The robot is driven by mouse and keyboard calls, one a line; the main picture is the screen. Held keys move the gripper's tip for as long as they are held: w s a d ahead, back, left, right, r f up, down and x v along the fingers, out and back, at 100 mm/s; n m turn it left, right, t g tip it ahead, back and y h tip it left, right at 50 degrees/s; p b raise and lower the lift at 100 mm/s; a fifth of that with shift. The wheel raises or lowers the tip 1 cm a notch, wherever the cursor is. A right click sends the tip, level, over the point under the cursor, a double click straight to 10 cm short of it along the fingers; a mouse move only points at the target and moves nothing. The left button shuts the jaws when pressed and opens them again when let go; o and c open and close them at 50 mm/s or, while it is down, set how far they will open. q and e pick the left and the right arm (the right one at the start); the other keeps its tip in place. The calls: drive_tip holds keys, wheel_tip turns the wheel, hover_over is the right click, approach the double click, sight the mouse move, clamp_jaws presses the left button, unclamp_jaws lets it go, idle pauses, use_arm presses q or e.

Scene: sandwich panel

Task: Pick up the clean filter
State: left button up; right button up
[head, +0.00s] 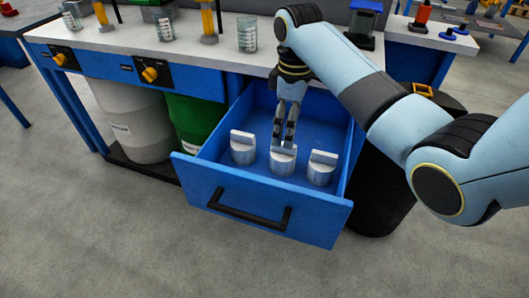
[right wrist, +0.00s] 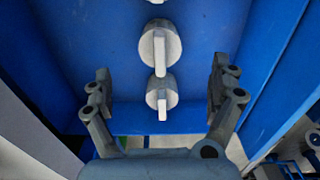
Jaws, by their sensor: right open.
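Three pale grey, round filters with upright white fin handles stand in a row in the open blue drawer (head: 262,219): a left one (head: 243,150), a middle one (head: 283,162) and a right one (head: 321,170). They look alike, so I cannot tell which is the clean filter. My right gripper (head: 285,138) points down into the drawer at the middle filter and overlaps its top in the head view. In the right wrist view its two fingers (right wrist: 161,72) are spread wide, with two filters (right wrist: 160,46) (right wrist: 158,94) showing between them and nothing held. My left gripper is out of view.
The drawer's side walls and its black-handled front surround the filters. The white worktop (head: 222,50) lies just behind, with glass beakers (head: 247,33) on it. A white drum (head: 128,120) and a green drum (head: 197,128) stand left of the drawer; a black bin (head: 385,200) stands right.

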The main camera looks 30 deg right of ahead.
sight(284, 152)
wheel_tip(284, 152, down, 3)
drive_tip(key=shift+w+a+r+b, duration=0.1)
drive_tip(key=shift+a+b, duration=0.05)
drive_tip(key=shift+b, duration=0.35)
wheel_tip(284, 152, down, 2)
drive_tip(key=shift+f+b, duration=0.2)
drive_tip(key=shift+b, duration=0.25)
drive_tip(key=shift+f, duration=0.25)
drive_tip(key=shift+w+f, duration=0.1)
drive_tip(key=shift+f, duration=0.1)
wheel_tip(284, 152, down, 2)
drive_tip(key=shift+w+a+f+b, duration=0.1)
drive_tip(key=shift+a+f+b, duration=0.05)
drive_tip(key=shift+b, duration=0.65)
wheel_tip(284, 152, down, 2)
drive_tip(key=shift+f+b, duration=0.2)
drive_tip(key=shift+b, duration=0.35)
drive_tip(key=shift+w+f, duration=0.1)
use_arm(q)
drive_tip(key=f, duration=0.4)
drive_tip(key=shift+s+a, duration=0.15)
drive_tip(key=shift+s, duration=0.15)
use_arm(e)
drive_tip(key=c, duration=1.3)
